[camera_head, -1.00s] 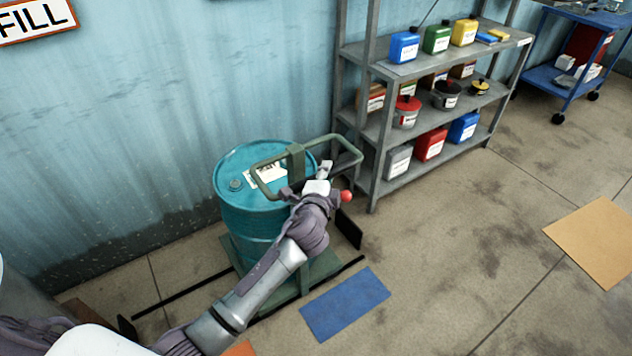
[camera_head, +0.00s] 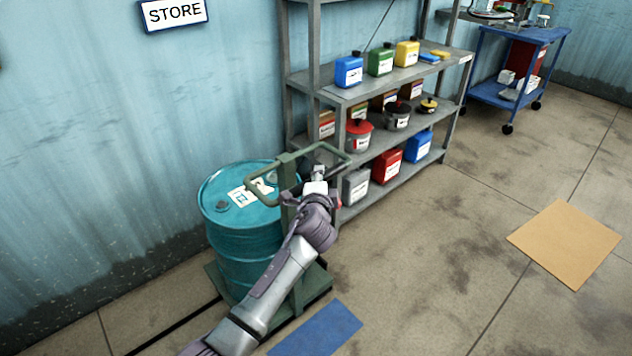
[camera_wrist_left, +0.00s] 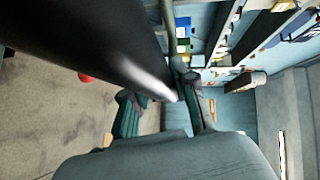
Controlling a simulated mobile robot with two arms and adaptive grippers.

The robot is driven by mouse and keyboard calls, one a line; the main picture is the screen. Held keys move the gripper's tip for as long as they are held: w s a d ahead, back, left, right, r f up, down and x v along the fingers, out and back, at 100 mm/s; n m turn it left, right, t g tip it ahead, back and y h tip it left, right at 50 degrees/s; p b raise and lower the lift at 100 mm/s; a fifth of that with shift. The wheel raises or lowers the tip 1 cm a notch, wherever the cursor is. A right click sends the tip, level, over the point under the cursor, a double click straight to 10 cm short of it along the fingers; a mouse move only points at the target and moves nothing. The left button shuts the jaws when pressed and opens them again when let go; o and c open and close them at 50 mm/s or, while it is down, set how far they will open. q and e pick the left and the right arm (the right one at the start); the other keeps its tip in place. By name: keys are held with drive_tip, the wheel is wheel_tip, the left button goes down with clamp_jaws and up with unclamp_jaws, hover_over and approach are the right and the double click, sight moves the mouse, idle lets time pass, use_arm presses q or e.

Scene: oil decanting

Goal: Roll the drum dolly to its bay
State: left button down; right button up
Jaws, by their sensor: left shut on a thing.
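A teal steel drum (camera_head: 238,255) with a white label on its lid stands upright on a green drum dolly (camera_head: 318,284). The dolly's tubular handle (camera_head: 262,190) rises beside the drum and reaches over its lid. My left gripper (camera_head: 318,178) is at the right part of this handle and shut on it; my wrist and hand partly hide the contact. In the left wrist view the fingers (camera_wrist_left: 165,98) are close to a large dark bar, and the exact grip is unclear. A STORE sign (camera_head: 174,13) hangs on the wall behind. My right gripper is not in view.
A grey metal shelf (camera_head: 330,95) with cans and pots stands just beyond the drum, close to the handle. A blue mat (camera_head: 318,331) lies in front of the dolly. A tan mat (camera_head: 565,243) and a blue cart (camera_head: 545,62) are at right. Floor between is open.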

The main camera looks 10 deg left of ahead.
use_arm(q)
drive_tip(key=c, duration=0.9)
unclamp_jaws()
drive_tip(key=shift+d, duration=0.35)
drive_tip(key=shift+a, duration=0.15)
drive_tip(key=shift+s, duration=0.15)
drive_tip(key=s+d+r, duration=0.1)
drive_tip(key=s+r, duration=0.1)
drive_tip(key=s, duration=0.9)
drive_tip(key=shift+s+d, duration=0.2)
drive_tip(key=shift+s, duration=0.05)
drive_tip(key=shift+f, duration=0.1)
